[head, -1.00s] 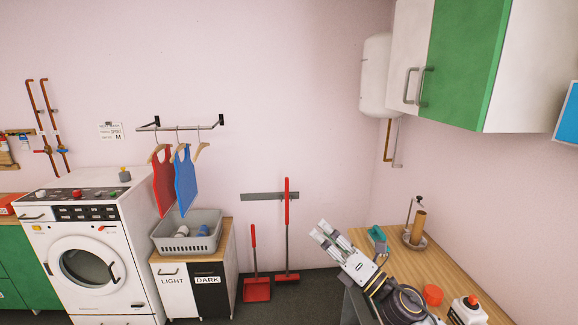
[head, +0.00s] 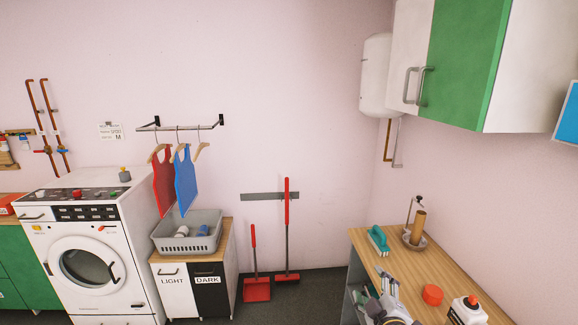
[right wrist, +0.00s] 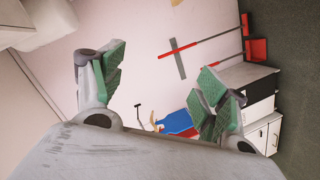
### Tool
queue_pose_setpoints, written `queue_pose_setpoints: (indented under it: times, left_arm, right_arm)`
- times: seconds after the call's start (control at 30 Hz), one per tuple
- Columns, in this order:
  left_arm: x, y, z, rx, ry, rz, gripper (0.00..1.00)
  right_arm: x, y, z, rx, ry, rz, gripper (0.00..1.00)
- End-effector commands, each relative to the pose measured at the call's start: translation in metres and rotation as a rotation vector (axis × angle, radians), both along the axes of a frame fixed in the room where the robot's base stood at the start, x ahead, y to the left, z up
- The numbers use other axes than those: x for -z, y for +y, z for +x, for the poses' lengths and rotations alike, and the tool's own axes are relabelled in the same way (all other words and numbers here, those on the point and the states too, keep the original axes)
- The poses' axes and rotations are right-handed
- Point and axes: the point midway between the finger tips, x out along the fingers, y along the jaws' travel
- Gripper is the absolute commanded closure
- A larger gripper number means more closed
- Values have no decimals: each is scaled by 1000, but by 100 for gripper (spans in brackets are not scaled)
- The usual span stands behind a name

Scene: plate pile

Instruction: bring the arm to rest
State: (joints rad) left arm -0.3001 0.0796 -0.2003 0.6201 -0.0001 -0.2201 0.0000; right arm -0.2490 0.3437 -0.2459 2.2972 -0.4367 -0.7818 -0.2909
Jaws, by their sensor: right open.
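My right gripper (head: 386,287) is low in the head view, in front of the wooden counter (head: 445,277) at the right. In the right wrist view its two green-padded fingers (right wrist: 157,90) are spread apart with nothing between them. Behind them I see the wall with a red and a blue hanging garment and the red-handled tools. My left gripper is in neither view now.
On the counter are a teal brush (head: 378,240), a brown roll on a holder (head: 418,228), a red round lid (head: 432,295) and a white bottle with a red cap (head: 467,311). A green-and-white cabinet (head: 465,60) hangs above.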

Motion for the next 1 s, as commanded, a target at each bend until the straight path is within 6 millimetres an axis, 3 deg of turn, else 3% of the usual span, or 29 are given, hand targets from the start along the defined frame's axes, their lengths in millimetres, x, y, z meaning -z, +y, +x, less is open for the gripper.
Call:
queue_pose_setpoints:
  times: [0.27, 0.5, 0.7, 1.0]
  left_arm:
    - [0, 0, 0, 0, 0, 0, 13]
    - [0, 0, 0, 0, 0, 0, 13]
    - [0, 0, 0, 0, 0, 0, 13]
    - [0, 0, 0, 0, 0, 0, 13]
  right_arm:
    - [68, -14, -55, 164, 297, 247, 26]
    - [117, -14, -117, 305, 558, 432, 26]
    - [141, -9, -163, 391, 727, 536, 26]
    - [156, -2, -205, 469, 878, 616, 26]
